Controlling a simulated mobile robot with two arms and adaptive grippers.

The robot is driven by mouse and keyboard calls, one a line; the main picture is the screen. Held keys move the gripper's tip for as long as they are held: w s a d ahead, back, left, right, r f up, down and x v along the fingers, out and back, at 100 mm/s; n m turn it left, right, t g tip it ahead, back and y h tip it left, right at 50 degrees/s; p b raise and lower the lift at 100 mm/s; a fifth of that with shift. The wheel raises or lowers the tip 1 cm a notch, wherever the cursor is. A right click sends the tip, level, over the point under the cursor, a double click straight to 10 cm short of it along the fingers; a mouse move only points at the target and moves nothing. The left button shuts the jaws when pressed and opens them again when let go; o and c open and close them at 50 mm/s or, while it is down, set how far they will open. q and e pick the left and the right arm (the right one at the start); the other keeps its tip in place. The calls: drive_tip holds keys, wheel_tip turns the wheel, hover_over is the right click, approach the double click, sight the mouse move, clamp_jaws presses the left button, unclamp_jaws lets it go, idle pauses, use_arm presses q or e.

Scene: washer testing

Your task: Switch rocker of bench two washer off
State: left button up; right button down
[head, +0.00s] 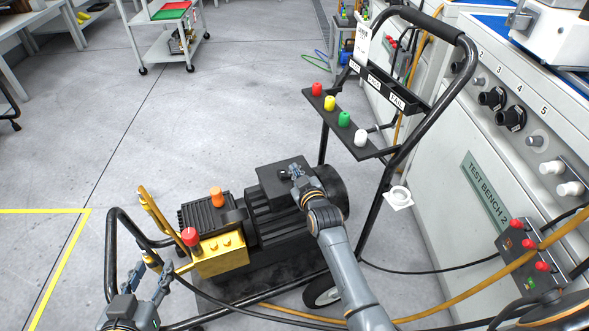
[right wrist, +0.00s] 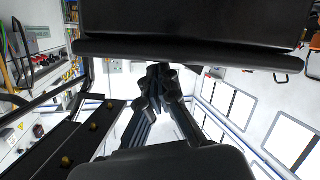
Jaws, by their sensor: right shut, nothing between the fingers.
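The washer of bench two stands in the middle of the head view, with a black motor (head: 270,219), a black box (head: 277,181) on top and a yellow pump block (head: 220,256). My right gripper (head: 296,173) is shut and empty, its fingertips at the box top; I cannot tell whether they touch it. No rocker can be made out; the gripper covers part of the box. In the right wrist view the shut fingers (right wrist: 158,72) point toward a dark surface. My left gripper (head: 160,274) is at lower left beside the washer's frame, fingers apart and empty.
The test bench (head: 485,190) stands further right, with a red-button box (head: 528,254). Hoses and a cable run across the front. The floor left of the washer is clear.

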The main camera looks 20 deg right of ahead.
drive_tip(key=shift+r, duration=0.15)
wheel_tip(320, 180, up, 2)
drive_tip(key=shift+p, duration=1.15)
drive_tip(key=shift+a+r+p, duration=0.1)
drive_tip(key=shift+r+p, duration=0.85)
use_arm(q)
drive_tip(key=s+a+f+g+y+p, duration=0.1)
drive_tip(key=s+a+f+g, duration=0.3)
drive_tip(key=s, duration=0.4)
drive_tip(key=s+a+f+g+y+p, duration=0.1)
drive_tip(key=s+a+f+g+y, duration=0.15)
drive_tip(key=s+g, duration=0.4)
wheel_tip(320, 180, down, 6)
drive_tip(key=p, duration=0.1)
drive_tip(key=shift+w+d+n+h, duration=0.3)
drive_tip(key=shift+w+d+h, duration=0.05)
drive_tip(key=shift+d+h, duration=0.1)
use_arm(e)
drive_tip(key=v, duration=1)
drive_tip(key=shift+d, duration=0.3)
